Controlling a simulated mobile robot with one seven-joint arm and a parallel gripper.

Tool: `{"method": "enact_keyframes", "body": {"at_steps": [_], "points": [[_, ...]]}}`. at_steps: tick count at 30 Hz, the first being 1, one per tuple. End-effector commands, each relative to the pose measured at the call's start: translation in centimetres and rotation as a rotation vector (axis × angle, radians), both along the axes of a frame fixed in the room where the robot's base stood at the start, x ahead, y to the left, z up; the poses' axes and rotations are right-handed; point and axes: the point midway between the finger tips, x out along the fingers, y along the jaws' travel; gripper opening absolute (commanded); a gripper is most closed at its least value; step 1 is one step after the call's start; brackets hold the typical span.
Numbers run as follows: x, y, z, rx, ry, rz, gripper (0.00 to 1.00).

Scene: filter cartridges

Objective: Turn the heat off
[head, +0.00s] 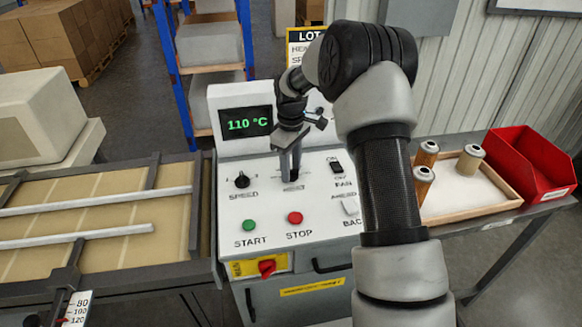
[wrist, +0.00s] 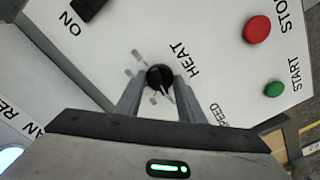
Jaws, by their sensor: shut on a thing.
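The black heat knob (wrist: 159,77) sits on the white control panel (head: 265,205), beside the word HEAT in the wrist view. My gripper (wrist: 160,88) is shut on the knob, with one finger on each side of it. In the head view my gripper (head: 291,172) points down at the panel between the speed knob and the fan switch, and it hides the heat knob there. The display (head: 247,122) reads 110 °C in green. The exact setting of the heat knob is hard to read.
Near my gripper are the speed knob (head: 241,180), green start button (head: 249,226), red stop button (head: 295,218) and fan switch (head: 337,167). A red and yellow switch (head: 267,267) is on the front. A wooden tray (head: 480,209) with cartridges and a red bin (head: 532,165) stand right.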

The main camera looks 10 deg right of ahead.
Motion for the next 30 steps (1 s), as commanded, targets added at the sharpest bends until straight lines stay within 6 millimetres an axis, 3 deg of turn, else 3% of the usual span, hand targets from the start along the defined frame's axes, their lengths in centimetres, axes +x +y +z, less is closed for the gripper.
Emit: {"method": "enact_keyframes", "body": {"at_steps": [15, 16, 18, 30], "points": [[0.09, -0.01, 0.1, -0.001, -0.003, 0.019, 0.13], [0.08, -0.02, 0.1, -0.001, -0.003, 0.019, 0.4], [0.07, -0.01, 0.09, -0.001, -0.002, 0.019, 0.52], [0.07, 0.0, 0.61, 0.0, -0.003, 0.017, 0.54]]}}
